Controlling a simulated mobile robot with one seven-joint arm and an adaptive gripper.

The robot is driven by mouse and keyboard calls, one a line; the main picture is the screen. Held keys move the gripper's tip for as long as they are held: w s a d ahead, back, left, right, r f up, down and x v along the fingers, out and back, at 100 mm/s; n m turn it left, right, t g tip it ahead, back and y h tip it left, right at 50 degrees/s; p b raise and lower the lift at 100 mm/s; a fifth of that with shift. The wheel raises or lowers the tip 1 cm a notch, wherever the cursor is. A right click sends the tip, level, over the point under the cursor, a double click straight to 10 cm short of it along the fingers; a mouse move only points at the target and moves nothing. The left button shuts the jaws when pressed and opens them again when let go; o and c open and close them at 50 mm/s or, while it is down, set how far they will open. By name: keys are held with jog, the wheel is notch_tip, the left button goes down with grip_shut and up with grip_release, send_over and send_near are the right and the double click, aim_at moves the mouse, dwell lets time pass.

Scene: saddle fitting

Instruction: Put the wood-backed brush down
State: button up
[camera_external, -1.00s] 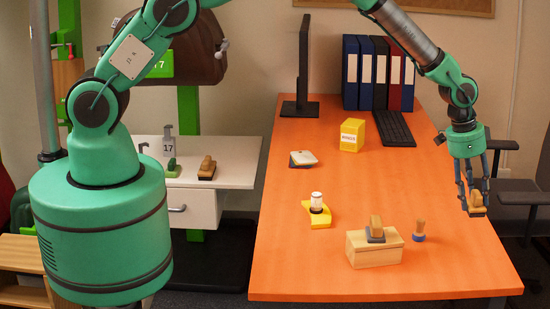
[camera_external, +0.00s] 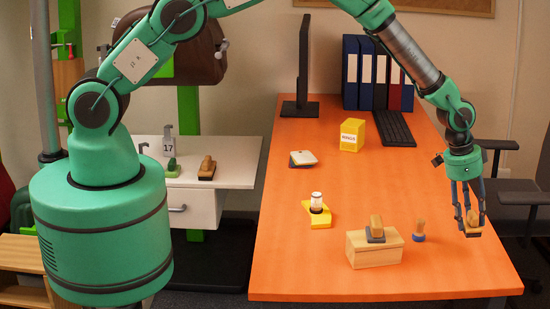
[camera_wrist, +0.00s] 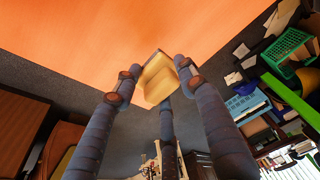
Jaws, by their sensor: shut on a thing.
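My gripper (camera_external: 468,212) is shut on the wood-backed brush (camera_external: 474,222) at the right edge of the orange table (camera_external: 345,205). In the external view the brush is low, close to the tabletop; I cannot tell whether it touches it. In the wrist view my gripper (camera_wrist: 157,82) has its fingers around the pale wooden brush (camera_wrist: 158,78), with the orange table surface beyond it. The brush's underside is hard to make out.
A wooden box (camera_external: 375,251) with a wood-handled stamp (camera_external: 376,229) on top stands left of my gripper. A yellow holder with a jar (camera_external: 317,211) is farther left. The table front right is clear.

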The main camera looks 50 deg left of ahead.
aim_at(467, 223)
jog(key=shift+f, duration=1.75)
jog(key=shift+f, duration=1.85)
jog(key=shift+b, duration=0.3)
jog(key=o, duration=1.2)
jog(key=shift+f, duration=0.1)
jog(key=p+v, duration=0.1)
jog(key=v, duration=1.1)
